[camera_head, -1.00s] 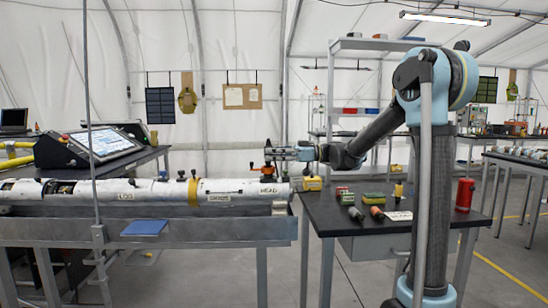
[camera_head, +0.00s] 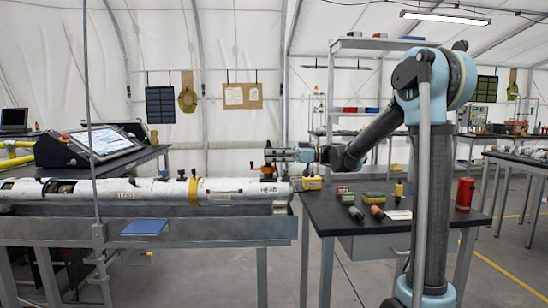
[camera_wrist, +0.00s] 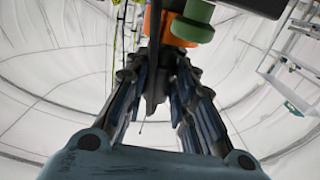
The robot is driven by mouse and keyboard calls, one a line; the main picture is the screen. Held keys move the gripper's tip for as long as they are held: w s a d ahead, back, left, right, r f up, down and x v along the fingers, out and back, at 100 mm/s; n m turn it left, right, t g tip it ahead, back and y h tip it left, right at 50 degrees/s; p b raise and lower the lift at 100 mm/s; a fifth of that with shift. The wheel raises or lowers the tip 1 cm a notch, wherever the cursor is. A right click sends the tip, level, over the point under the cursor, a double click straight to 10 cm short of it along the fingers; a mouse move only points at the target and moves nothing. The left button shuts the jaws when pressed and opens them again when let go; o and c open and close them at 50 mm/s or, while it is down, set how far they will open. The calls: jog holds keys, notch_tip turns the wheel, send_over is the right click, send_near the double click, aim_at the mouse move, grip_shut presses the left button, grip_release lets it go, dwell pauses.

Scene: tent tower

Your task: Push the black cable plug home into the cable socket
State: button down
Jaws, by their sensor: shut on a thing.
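My gripper (camera_head: 272,155) reaches left over the right end of the long white tube (camera_head: 150,192), near its HEAD label. In the wrist view its dark fingers (camera_wrist: 160,88) are closed around a narrow black piece, the black plug (camera_wrist: 154,75). An orange part (camera_wrist: 152,24) and a round green part (camera_wrist: 192,24) lie just beyond the fingertips, with a black block (camera_wrist: 245,5) at the top edge. I cannot make out the cable socket, or whether the plug is seated in it. In the head view the plug is too small to tell apart.
The tube lies on a grey metal bench (camera_head: 200,230). A dark table (camera_head: 340,222) to the right holds small coloured parts, a yellow box (camera_head: 312,183) and a red bottle (camera_head: 464,194). A tilted screen console (camera_head: 100,143) stands at left.

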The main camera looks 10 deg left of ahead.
jog(key=shift+f, duration=0.95)
jog(key=c, duration=1.3)
grip_release()
jog(key=v, duration=1.2)
jog(key=shift+w, duration=0.1)
jog(key=shift+f, duration=0.1)
